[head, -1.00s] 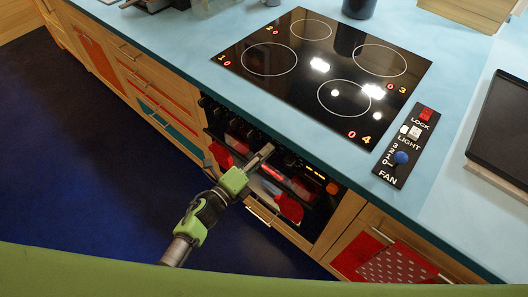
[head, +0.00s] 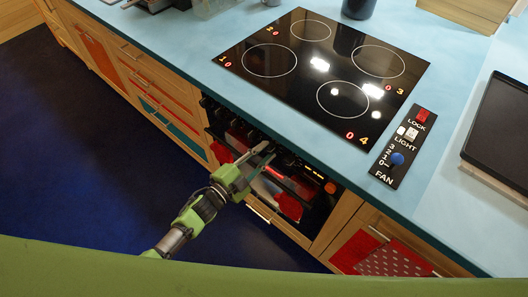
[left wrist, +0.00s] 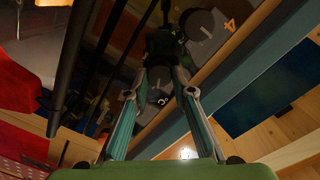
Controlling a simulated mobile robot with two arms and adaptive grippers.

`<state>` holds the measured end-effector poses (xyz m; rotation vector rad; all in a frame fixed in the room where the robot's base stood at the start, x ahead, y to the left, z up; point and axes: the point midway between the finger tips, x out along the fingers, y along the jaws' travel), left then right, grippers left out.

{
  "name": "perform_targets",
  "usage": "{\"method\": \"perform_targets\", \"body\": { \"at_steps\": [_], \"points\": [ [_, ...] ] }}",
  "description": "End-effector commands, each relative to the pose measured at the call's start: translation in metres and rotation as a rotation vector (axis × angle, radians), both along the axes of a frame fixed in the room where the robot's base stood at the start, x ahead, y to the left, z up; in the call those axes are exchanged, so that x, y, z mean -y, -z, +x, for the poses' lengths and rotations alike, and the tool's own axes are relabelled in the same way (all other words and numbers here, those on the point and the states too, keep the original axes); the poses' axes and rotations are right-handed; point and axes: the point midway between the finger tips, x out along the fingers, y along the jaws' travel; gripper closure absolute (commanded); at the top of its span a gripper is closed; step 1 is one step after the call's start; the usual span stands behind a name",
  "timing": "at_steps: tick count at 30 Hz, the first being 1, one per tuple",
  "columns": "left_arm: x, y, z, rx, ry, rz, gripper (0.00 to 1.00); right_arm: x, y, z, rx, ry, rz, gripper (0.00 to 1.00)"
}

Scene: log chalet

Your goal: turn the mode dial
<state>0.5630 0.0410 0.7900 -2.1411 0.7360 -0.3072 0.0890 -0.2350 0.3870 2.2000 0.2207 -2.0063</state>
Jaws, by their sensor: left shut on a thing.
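The oven front (head: 290,190) is below the black cooktop, with a row of dark dials (head: 228,113) along its top edge. My left gripper (head: 266,151) reaches this row from below left. In the left wrist view its two fingers (left wrist: 160,84) are on either side of a dark dial (left wrist: 158,98), and they are shut on it. The fingers and palm hide most of this dial in the head view. I cannot read its setting. Another grey round dial (left wrist: 205,25) shows beyond the fingertips, close to an orange 4. My right gripper is not in view.
The cooktop (head: 320,75) lies in the blue counter, whose edge overhangs just above the gripper. A control panel (head: 397,147) with lock, light and fan controls is at its right. An orange light or knob (head: 330,187) is right of the gripper. The dark blue floor is clear.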

Motion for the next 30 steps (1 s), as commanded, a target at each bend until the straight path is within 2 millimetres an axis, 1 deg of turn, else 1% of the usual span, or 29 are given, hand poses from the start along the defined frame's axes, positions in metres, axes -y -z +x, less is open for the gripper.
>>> {"method": "perform_targets", "body": {
  "at_steps": [14,30],
  "points": [
    [-0.0019,0.0005,0.0009,-0.268,-0.001,-0.365,0.98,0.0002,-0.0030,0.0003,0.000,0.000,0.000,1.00],
    [-0.0032,0.0014,0.0016,-0.547,-0.001,-0.749,0.98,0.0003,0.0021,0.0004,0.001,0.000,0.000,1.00]
  ]
}}
